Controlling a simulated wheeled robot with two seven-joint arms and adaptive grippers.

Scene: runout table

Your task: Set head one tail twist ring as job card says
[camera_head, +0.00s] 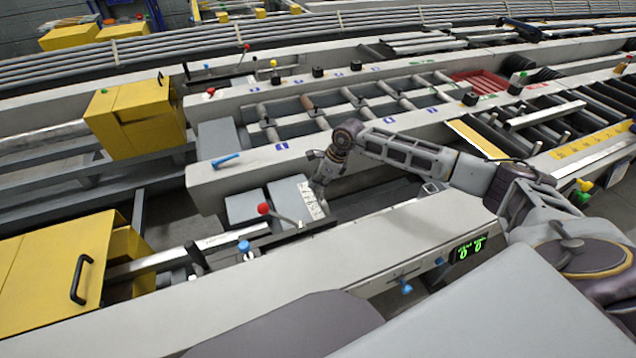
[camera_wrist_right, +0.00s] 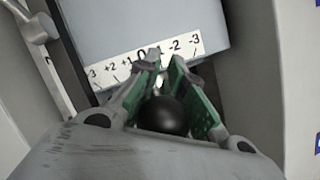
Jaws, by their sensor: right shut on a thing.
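My right gripper (camera_head: 318,188) reaches down over a grey block on the near machine. In the right wrist view the right gripper (camera_wrist_right: 160,85) is shut on a black ball knob (camera_wrist_right: 165,115). Just beyond the fingertips is a white scale plate (camera_wrist_right: 108,72) with marks from +3 at left through 0 to -3 at right. The fingers cover the marks just right of 0, and a small pale tip shows between them, so the exact setting cannot be told. The scale also shows in the head view (camera_head: 309,197), too small to read. My left gripper is not in view.
A red-ball lever (camera_head: 263,208) stands left of my right gripper. A green display (camera_head: 468,249) on the near beam seems to show two zeros. Yellow boxes (camera_head: 140,115) stand at left. A roller bed (camera_head: 340,105) and a red tray (camera_head: 478,83) lie beyond.

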